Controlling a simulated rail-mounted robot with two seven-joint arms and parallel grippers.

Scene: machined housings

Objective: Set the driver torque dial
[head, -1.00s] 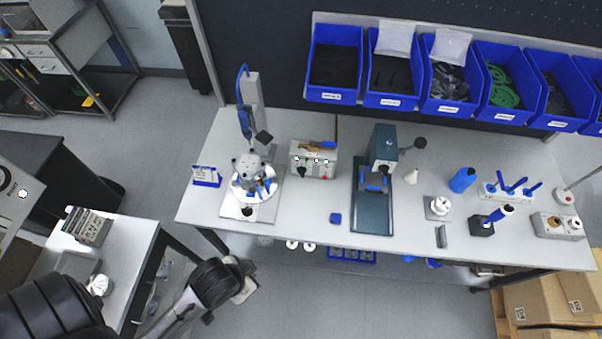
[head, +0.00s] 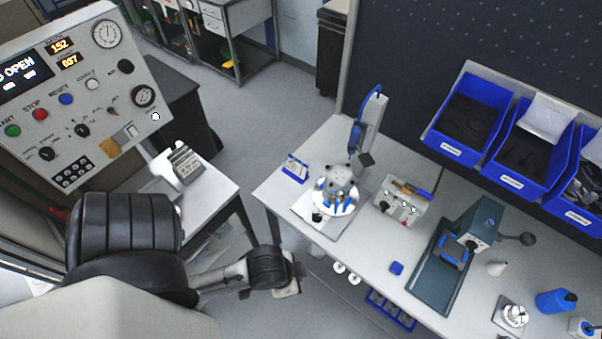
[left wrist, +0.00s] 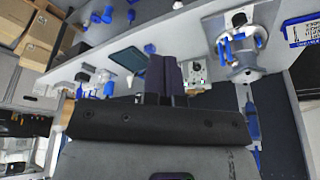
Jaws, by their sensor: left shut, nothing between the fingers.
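A small grey controller box (head: 403,207) with a black knob and small lit and red parts on its front stands on the workbench; I take it to carry the driver torque dial, but its markings are too small to read. A blue driver (head: 356,136) hangs from a stand to the left of it. My left gripper (head: 297,272) is in front of the bench's front edge, apart from the box. In the left wrist view its fingers (left wrist: 165,75) are together and empty, and the box (left wrist: 194,72) shows just beyond them. My right gripper is not in view.
A round fixture with blue clamps (head: 338,192) stands left of the box, a dark green press (head: 455,250) right of it. Blue bins (head: 470,115) line the back. A control panel (head: 80,85) and small side table (head: 215,200) are at left. The bench front is mostly clear.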

